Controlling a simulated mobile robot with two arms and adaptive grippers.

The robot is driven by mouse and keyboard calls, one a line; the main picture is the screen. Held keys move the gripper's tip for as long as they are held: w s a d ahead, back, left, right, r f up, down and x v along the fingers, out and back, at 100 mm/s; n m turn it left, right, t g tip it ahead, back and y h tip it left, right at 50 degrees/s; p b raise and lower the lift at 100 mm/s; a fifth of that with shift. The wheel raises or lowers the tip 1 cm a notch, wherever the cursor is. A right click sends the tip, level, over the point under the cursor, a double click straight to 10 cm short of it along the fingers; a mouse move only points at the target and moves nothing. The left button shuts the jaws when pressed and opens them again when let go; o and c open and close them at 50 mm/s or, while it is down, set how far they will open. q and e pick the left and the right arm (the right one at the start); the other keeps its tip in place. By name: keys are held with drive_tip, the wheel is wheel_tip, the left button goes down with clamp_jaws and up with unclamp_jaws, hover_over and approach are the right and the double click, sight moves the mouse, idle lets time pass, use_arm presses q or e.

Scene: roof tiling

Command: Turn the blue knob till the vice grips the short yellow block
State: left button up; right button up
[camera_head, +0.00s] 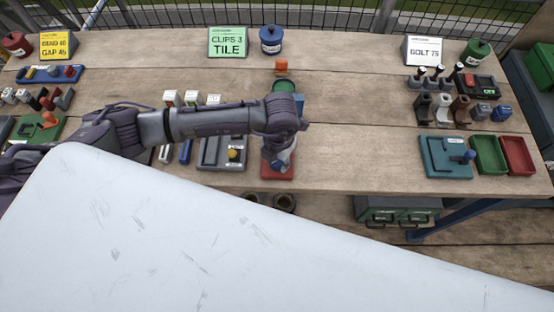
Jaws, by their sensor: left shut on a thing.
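My left arm reaches in from the left across the table. My left gripper (279,162) points down over a red base (278,173) at the table's front edge. It is shut on what looks like the blue knob, which the fingers mostly hide. A blue part (299,101) shows just behind my wrist, and an orange piece (281,67) stands beyond it. My arm hides most of the vice, and I cannot make out the short yellow block or whether the jaws touch it. My right gripper is not in view.
A grey tray with a yellow knob (235,154) lies just left of the gripper. At the right are a teal plate with a blue handle (443,158), a green bin (489,154) and a red bin (517,155). The table (350,120) is clear between the gripper and these.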

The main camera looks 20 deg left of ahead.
sight(278, 162)
use_arm(q)
drive_tip(key=shift+w+r, duration=0.1)
idle(0.4)
drive_tip(key=o, duration=0.9)
drive_tip(key=shift+c, duration=0.2)
wheel_tip(278, 162, up, 12)
drive_tip(key=shift+d, duration=0.2)
